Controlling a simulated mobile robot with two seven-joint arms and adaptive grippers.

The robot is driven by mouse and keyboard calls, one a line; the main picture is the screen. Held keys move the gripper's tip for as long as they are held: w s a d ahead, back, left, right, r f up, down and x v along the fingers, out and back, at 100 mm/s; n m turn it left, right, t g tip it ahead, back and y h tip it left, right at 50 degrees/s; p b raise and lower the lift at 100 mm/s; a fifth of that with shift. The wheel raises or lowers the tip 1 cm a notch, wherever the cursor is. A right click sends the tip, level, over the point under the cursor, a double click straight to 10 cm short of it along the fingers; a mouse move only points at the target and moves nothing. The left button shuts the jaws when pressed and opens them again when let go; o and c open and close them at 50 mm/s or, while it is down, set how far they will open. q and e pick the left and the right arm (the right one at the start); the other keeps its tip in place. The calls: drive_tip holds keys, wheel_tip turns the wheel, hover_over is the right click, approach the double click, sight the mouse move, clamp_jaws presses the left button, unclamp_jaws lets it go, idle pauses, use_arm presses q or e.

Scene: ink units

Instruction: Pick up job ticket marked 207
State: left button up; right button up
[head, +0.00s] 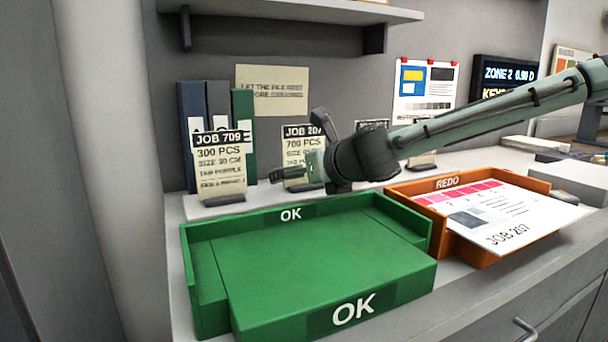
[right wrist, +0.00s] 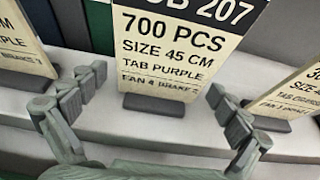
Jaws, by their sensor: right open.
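The job ticket marked 207 (head: 296,147) is a cream card with a dark header, upright in a small dark base on the ledge behind the green tray. In the right wrist view the ticket (right wrist: 170,45) stands ahead, reading 700 PCS, SIZE 45 CM, TAB PURPLE; its top is cut off. My right gripper (head: 303,148) is open in front of it and hides its right part in the head view. In the right wrist view the spread fingers (right wrist: 156,84) flank the ticket's lower part, with nothing held. My left gripper is out of view.
A JOB 709 ticket (head: 219,160) stands to the left; other tickets to the right are partly behind my arm. A green OK tray (head: 320,265) is empty in front. The orange REDO tray (head: 474,250) holds a sheet printed JOB 207 (head: 510,220). Binders (head: 243,130) stand behind.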

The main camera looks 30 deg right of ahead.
drive_tip(key=shift+c, duration=0.6)
drive_tip(key=c, duration=1.2)
drive_tip(key=shift+o, duration=0.2)
